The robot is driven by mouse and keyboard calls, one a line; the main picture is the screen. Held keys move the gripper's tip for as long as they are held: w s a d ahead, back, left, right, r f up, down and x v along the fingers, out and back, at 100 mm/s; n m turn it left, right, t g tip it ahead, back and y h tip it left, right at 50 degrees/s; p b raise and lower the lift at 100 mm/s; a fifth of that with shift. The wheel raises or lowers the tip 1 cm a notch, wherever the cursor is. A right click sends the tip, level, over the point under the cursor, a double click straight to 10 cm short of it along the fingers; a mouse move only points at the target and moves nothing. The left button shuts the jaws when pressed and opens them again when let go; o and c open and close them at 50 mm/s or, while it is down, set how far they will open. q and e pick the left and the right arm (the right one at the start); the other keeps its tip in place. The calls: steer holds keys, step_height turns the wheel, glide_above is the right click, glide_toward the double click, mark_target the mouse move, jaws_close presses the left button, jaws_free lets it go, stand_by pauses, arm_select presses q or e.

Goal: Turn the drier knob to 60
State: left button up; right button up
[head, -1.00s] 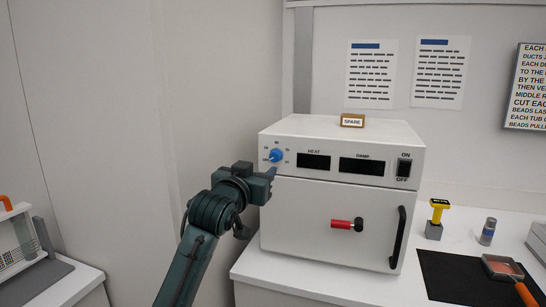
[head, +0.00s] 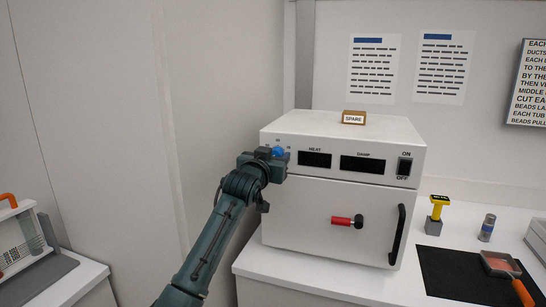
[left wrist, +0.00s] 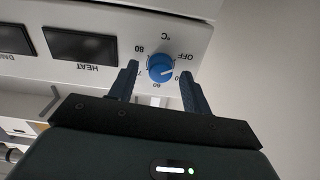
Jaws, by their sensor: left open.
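The blue drier knob (head: 278,152) is at the upper left of the front panel of the white drier (head: 320,215). My left gripper (head: 274,160) is in front of it and covers part of the dial. In the left wrist view, upside down, the knob (left wrist: 160,67) lies between the two open fingers, with a finger on each side; I cannot tell whether they touch it. The knob's white mark points to the lower right of that picture, towards a number partly hidden by a finger. "60" is printed below the knob, "80" upper left, "OFF" upper right. My right gripper is not in view.
Beside the knob are the HEAT display (head: 314,159), the DAMP display (head: 362,165) and the ON/OFF switch (head: 404,167). A red-handled latch (head: 342,221) and black door handle (head: 397,235) stand out below. A SPARE block (head: 354,117) sits on top.

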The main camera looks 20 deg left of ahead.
arm_select(q)
steer(key=shift+c, duration=0.4)
steer(key=c, duration=0.9)
steer(key=m, duration=1.6)
steer(key=shift+f+m, duration=0.15)
steer(key=shift+m, duration=0.25)
steer(key=m, duration=0.6)
steer(key=shift+m, duration=0.4)
